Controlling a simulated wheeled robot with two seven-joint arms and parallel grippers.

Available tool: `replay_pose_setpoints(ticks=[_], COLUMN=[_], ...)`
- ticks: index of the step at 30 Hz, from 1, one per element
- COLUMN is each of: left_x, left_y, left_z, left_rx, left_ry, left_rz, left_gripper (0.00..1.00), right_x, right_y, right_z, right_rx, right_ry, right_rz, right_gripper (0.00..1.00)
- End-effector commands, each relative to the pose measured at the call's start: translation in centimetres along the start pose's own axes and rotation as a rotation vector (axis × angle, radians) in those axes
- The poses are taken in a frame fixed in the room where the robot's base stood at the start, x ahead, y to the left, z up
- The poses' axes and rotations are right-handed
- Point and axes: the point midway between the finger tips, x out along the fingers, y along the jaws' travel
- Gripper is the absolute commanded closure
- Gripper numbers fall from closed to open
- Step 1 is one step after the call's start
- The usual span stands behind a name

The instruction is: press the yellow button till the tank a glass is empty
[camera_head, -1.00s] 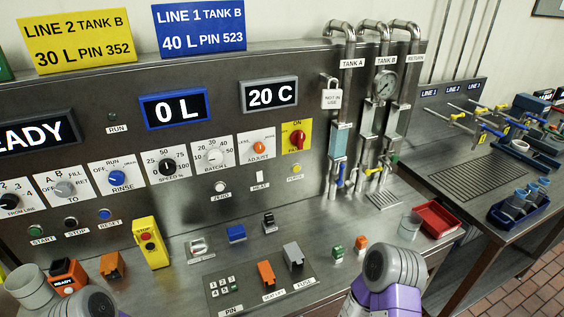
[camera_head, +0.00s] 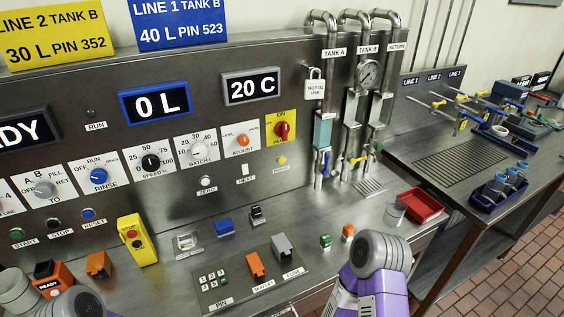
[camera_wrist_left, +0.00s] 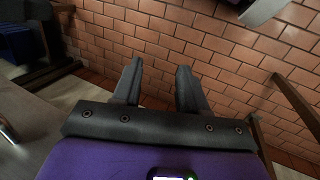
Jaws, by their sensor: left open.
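The small yellow button (camera_head: 282,160) sits on the steel panel, below the yellow plate with the red knob (camera_head: 282,130). A small label under it is hard to read. The tank A glass (camera_head: 323,131) is a pale blue upright tube on the pipe under the TANK A label. Its exact level is too small to tell. My left gripper (camera_wrist_left: 160,80) is open and empty in the left wrist view, with brick flooring beyond its fingers. In the head view only parts of both my arms show at the bottom edge, well away from the button. My right gripper is out of view.
The blue-framed display (camera_head: 155,107) reads 0 L. A yellow stop box (camera_head: 137,240), a keypad plate (camera_head: 214,286) and small coloured blocks stand on the counter below the panel. A red tray (camera_head: 422,206) lies at the right. The space before the button is clear.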

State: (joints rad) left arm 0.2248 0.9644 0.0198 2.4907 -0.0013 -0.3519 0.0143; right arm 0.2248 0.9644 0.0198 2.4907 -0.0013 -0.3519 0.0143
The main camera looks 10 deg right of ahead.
Motion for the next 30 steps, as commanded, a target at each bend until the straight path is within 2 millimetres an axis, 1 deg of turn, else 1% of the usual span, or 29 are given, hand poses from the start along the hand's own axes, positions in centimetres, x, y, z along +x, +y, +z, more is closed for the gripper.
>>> replay_pose_setpoints(ticks=[1, 3, 4, 30], left_x=[0.00, 0.00, 0.00, 0.00], left_y=[0.00, 0.00, 0.00, 0.00], left_z=[0.00, 0.00, 0.00, 0.00], left_rx=[0.000, 0.000, 0.000, 0.000], left_ry=[0.000, 0.000, 0.000, 0.000], left_rz=[0.000, 0.000, 0.000, 0.000], left_gripper=[0.57, 0.57, 0.57, 0.57], right_x=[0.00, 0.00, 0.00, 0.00], right_y=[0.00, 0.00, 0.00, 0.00], right_z=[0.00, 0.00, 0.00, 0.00], right_rx=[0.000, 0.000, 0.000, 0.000], right_ry=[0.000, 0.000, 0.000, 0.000], right_rz=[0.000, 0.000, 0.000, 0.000], right_gripper=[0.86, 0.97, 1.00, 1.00])
